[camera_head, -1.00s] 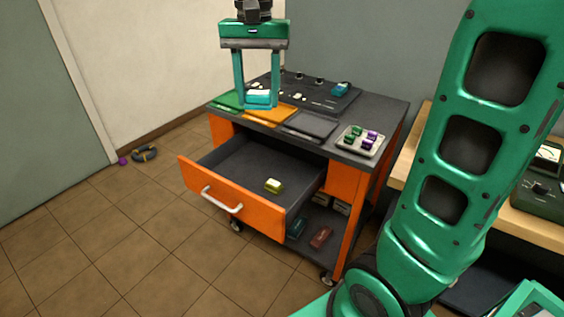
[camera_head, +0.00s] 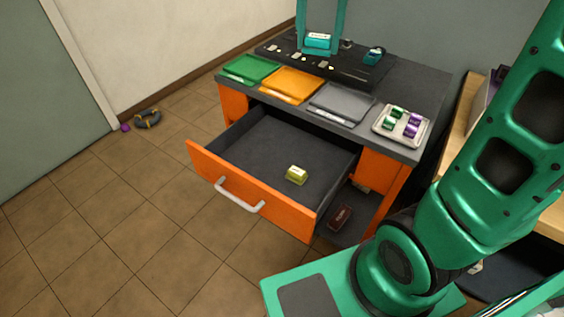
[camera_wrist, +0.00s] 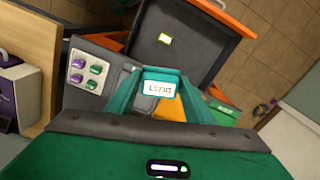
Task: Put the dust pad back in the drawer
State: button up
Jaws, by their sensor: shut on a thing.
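My gripper (camera_head: 319,42) is shut on the dust pad (camera_head: 317,41), a small teal block with a white label. In the wrist view the dust pad (camera_wrist: 160,83) sits between the two fingertips, its label reading "DUST". In the head view the gripper hangs over the back part of the cart top, beyond the drawer. The orange-fronted drawer (camera_head: 238,193) is pulled open, with a dark floor. It holds one yellow-green block (camera_head: 297,176) near its front right. The drawer also shows in the wrist view (camera_wrist: 200,22).
The cart top carries a green tray (camera_head: 250,68), an orange tray (camera_head: 291,84), a grey tray (camera_head: 341,102) and a pale tray (camera_head: 380,130) of green and purple pieces. Behind is a black board (camera_head: 345,72) with another teal block (camera_head: 374,56). Most of the drawer floor is clear.

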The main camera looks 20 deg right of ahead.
jog(key=w+a+f+m, duration=0.1)
jog(key=a+f, duration=0.2)
jog(key=f, duration=0.5)
jog(key=a+f+m, duration=0.1)
jog(key=a+f, duration=0.2)
jog(key=f, duration=0.5)
jog(key=m, duration=0.1)
send_over(286, 160)
notch_tip(286, 160, down, 20)
jog(key=shift+d+f, duration=0.1)
notch_tip(286, 160, down, 4)
jog(key=shift+w+f, duration=0.1)
jog(key=o, duration=1)
